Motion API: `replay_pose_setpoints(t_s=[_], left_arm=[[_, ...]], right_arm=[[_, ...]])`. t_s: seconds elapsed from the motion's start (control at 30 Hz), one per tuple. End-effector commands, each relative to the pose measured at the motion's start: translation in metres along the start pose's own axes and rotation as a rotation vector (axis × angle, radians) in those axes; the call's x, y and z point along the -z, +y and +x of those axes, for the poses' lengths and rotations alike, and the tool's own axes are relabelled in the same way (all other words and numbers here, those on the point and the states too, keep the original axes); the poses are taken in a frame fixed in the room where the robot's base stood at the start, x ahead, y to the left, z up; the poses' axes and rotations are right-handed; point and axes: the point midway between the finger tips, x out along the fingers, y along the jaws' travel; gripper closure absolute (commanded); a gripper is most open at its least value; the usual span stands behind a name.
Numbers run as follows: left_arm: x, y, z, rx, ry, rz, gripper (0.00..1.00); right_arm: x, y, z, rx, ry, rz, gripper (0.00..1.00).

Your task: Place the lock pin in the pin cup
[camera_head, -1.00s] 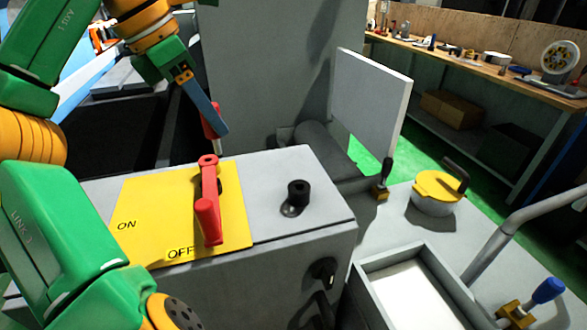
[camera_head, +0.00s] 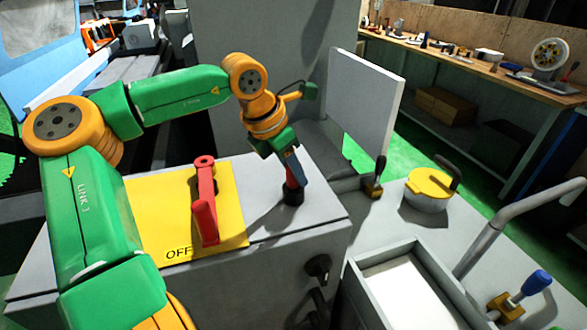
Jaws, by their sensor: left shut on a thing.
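The lock pin (camera_head: 290,178), a small red piece, is held low at the tip of my left gripper (camera_head: 291,168), which is shut on it. The gripper points down and hides much of the pin. The pin cup (camera_head: 292,196), a short black cylinder, stands on the grey machine top right of the yellow panel. The pin is right over the cup's mouth and looks upright. I cannot tell whether its lower end is inside the cup or just above it. My right gripper is not in view.
A red lever (camera_head: 205,205) stands on the yellow ON/OFF panel (camera_head: 155,215), left of the cup. A white upright plate (camera_head: 365,105) is behind right. A yellow-lidded pot (camera_head: 428,190) and a grey tray (camera_head: 428,262) are at the right.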

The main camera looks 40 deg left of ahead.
Motion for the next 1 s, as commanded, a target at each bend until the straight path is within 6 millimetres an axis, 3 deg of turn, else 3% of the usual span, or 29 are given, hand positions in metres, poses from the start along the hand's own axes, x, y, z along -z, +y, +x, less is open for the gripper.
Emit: replay_pose_setpoints(t_s=[0.13,0.17,0.27,0.63,1.0], left_arm=[[0.001,0.000,0.003,-0.001,0.000,0.000,1.00],[0.001,0.000,0.003,0.000,0.000,0.000,0.61],[0.001,0.000,0.002,0.000,0.000,0.000,0.34],[-0.001,0.001,-0.007,-0.003,-0.001,0.000,0.34],[-0.001,0.000,-0.104,-0.003,-0.001,0.000,0.34]], right_arm=[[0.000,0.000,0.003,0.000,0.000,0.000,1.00],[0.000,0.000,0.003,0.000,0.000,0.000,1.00],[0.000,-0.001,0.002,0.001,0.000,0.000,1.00],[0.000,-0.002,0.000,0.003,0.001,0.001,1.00],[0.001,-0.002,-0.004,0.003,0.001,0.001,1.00]])
